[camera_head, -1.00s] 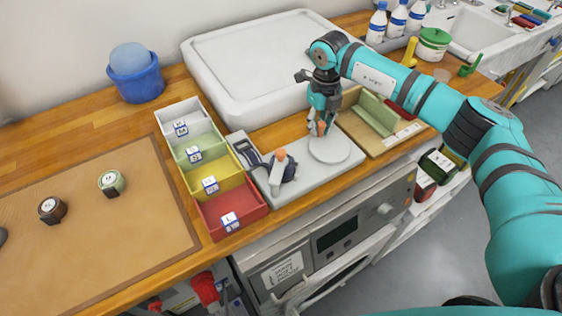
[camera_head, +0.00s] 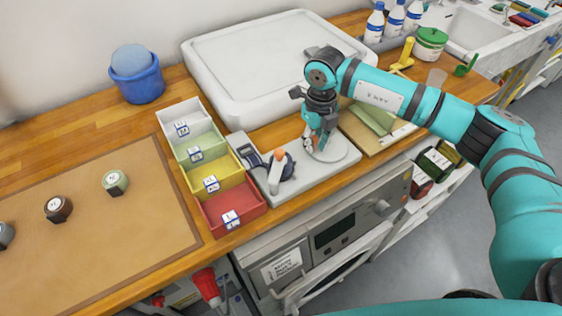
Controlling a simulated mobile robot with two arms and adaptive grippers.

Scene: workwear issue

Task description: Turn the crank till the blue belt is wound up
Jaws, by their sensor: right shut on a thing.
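The winder (camera_head: 318,178) is a light grey base on the wooden counter, with a round pale disc (camera_head: 340,150) at its right. The blue belt (camera_head: 244,150) shows as a strip with a buckle at the base's left end, and a dark blue coil (camera_head: 285,168) sits beside a pale lever (camera_head: 275,177) with an orange end. How much belt is on the coil is hard to tell. My left gripper is not in view.
White, green, yellow and red bins (camera_head: 233,212) stand left of the winder. A large white tray (camera_head: 222,98) lies behind it and an olive tray (camera_head: 367,141) to its right. Rolled belts lie on the brown mat (camera_head: 110,235). A blue bucket (camera_head: 140,88) stands at the back.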

